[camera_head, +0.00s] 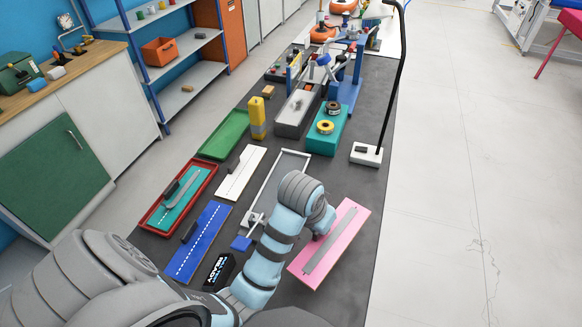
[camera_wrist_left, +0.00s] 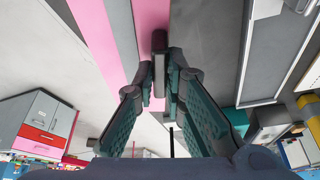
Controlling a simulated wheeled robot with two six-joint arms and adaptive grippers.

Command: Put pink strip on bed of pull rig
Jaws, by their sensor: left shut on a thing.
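The pink strip (camera_head: 347,232), with a grey band along its length, is at the right edge of the dark table; it also shows in the left wrist view (camera_wrist_left: 152,16). My left gripper (camera_wrist_left: 158,72) is shut on the dark grip (camera_wrist_left: 159,40) of the pink strip. In the head view my wrist hides the fingers. Whether the strip touches the table is unclear. A pale rectangular frame (camera_head: 292,153) with a clamp and blue block (camera_head: 242,243) at its near end looks like the pull rig; its grey bed lies left of the strip. My right gripper is not in view.
Left of the frame lie a white strip (camera_head: 229,186), a blue strip (camera_head: 187,256) and a red tray (camera_head: 153,216) with a teal strip. A black sign (camera_head: 219,271) stands near. Behind are a teal block (camera_head: 324,140) and a lamp base (camera_head: 366,155).

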